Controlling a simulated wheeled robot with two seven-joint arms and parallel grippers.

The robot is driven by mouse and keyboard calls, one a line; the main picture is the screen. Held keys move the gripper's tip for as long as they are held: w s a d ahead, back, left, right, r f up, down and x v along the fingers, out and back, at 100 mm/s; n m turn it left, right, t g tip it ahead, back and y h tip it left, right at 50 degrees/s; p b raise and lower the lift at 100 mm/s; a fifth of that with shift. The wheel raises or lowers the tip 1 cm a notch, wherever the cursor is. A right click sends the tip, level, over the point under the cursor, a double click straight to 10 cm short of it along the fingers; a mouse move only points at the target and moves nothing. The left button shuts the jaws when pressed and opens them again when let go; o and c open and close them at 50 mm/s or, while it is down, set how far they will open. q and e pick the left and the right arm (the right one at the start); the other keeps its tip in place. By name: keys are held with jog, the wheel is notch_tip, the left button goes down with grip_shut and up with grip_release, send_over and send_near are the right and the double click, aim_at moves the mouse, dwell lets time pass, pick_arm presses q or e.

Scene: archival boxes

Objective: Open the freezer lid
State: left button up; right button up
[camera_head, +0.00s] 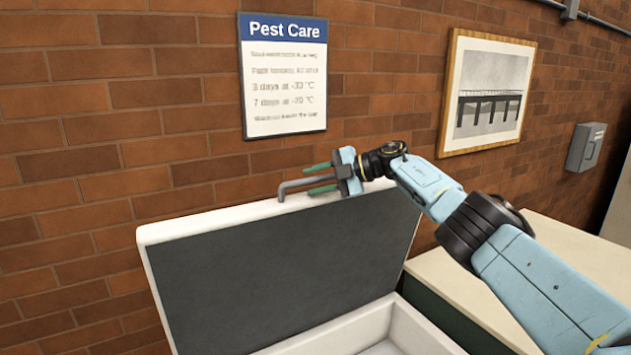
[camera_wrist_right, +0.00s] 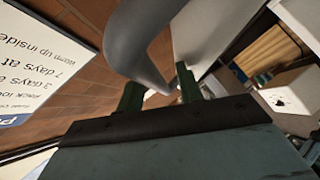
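The freezer lid (camera_head: 285,262) stands raised and steeply tilted near the brick wall, its dark grey inner panel facing me. The white freezer body (camera_head: 400,325) shows below it, with its opening partly in view. A grey bar handle (camera_head: 290,185) sits at the lid's top edge; it also looms large in the right wrist view (camera_wrist_right: 142,45). My right gripper (camera_head: 308,181) is at this handle, its green fingers apart with the bar near or between them. The wrist view also shows the fingers (camera_wrist_right: 158,88) spread, not closed on the bar. My left gripper is out of view.
A pale-topped counter (camera_head: 470,290) stands right of the freezer. The wall holds a Pest Care sign (camera_head: 285,85), a framed bridge picture (camera_head: 490,90) and a grey box (camera_head: 586,147). An open white box (camera_wrist_right: 290,95) shows in the wrist view.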

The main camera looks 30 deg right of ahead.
jog(key=b+v, duration=0.3)
jog(key=v, duration=1)
